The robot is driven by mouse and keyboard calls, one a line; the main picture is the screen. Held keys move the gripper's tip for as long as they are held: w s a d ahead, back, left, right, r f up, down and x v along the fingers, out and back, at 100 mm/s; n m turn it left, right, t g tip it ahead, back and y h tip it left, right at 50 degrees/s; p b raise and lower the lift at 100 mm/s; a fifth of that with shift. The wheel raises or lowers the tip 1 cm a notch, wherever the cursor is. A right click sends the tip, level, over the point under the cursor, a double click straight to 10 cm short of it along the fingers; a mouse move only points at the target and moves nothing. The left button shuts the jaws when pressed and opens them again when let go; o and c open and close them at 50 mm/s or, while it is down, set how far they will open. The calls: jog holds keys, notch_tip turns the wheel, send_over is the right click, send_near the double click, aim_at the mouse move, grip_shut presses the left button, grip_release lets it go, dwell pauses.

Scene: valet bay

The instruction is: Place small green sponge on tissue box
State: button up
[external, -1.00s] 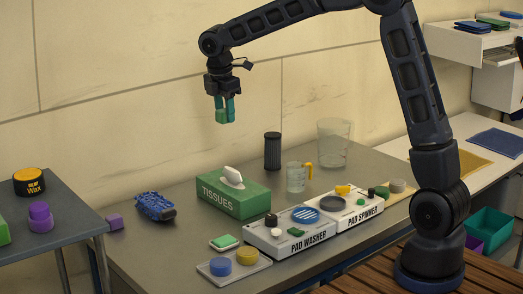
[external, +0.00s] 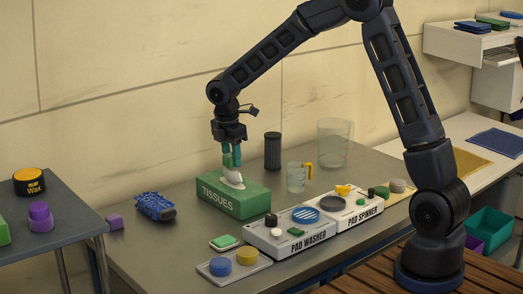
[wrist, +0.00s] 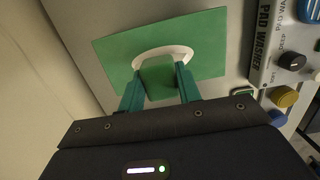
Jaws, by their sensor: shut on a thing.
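The small green sponge (wrist: 158,78) is between the teal fingertips of my gripper (wrist: 160,88) in the wrist view. The gripper (external: 231,160) is shut on it and points down over the tissue box. The tissue box (external: 222,203) is green with "TISSUES" on its side, and its top also shows below the sponge in the wrist view (wrist: 110,62). A white tissue (external: 233,180) stands up from its slot, right by the fingertips; the sponge hides part of it in the wrist view. I cannot tell whether the sponge touches the tissue or the box top.
A pad washer (external: 290,240) and pad spinner (external: 362,209) stand right of the box. A green-topped pad (external: 224,242) and a tray (external: 234,269) with blue and yellow pieces are in front. A blue mitt (external: 155,206) lies left. A jug (external: 297,177) and dark cylinder (external: 272,151) stand behind.

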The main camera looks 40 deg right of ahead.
aim_at(233, 183)
jog(key=shift+f, duration=2.65)
jog(key=shift+f, duration=0.15)
jog(key=o, duration=0.9)
jog(key=shift+o, duration=0.2)
jog(key=r, duration=0.4)
jog(key=a+r, duration=0.1)
jog(key=r, duration=0.7)
jog(key=shift+a+r, duration=0.2)
